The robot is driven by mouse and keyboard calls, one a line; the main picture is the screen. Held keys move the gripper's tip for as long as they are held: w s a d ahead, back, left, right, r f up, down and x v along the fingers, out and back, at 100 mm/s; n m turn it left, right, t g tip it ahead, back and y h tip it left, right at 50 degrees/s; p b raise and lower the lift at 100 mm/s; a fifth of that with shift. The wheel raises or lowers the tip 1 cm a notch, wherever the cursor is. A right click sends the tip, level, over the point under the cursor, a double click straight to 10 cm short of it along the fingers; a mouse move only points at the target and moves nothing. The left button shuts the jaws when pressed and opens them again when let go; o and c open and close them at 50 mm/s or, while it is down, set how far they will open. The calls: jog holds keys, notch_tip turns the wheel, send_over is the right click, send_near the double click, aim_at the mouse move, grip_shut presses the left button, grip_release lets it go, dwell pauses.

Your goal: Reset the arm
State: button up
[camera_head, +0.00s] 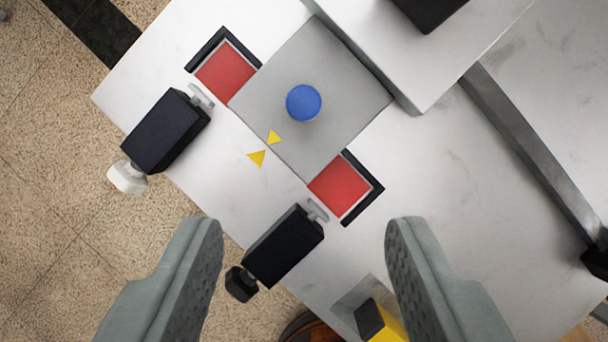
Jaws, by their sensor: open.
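My gripper (305,235) shows at the bottom of the view. Its two grey fingers are wide apart with nothing held between them. Below it is a white table (150,85), turned at an angle in the view. A grey square plate (335,70) lies on the table, with a round blue piece (304,102) on it. The blue piece is farther up the view than the fingertips. A red pad (226,73) sits at the plate's left corner and another red pad (340,189) at its lower corner.
Two black clamp-like blocks, one with a pale knob (165,131) and one with a dark knob (283,246), stand along the table's lower-left edge. A raised white block (410,60) stands at the upper right. A yellow-and-black item (378,322) is near the right finger. Tiled floor (60,180) lies left.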

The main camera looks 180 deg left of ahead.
jog(key=s+d+r+t, duration=0.2)
jog(key=s+d+r, duration=0.25)
jog(key=s, duration=0.45)
jog(key=s+d+r+t, duration=0.25)
jog(key=s+r, duration=0.25)
jog(key=s, duration=0.4)
jog(key=s+d+r+t, duration=0.2)
jog(key=s+d+r, duration=0.2)
jog(key=s, duration=0.5)
jog(key=s+d+f+t, duration=0.2)
jog(key=s, duration=0.7)
jog(key=s+d+f+t, duration=0.1)
jog(key=s+t, duration=0.1)
jog(key=s, duration=0.8)
jog(key=s+d+f+t, duration=0.2)
jog(key=s, duration=0.8)
jog(key=shift+s+d+f, duration=0.25)
jog(key=shift+d+f, duration=0.05)
jog(key=shift+d, duration=0.05)
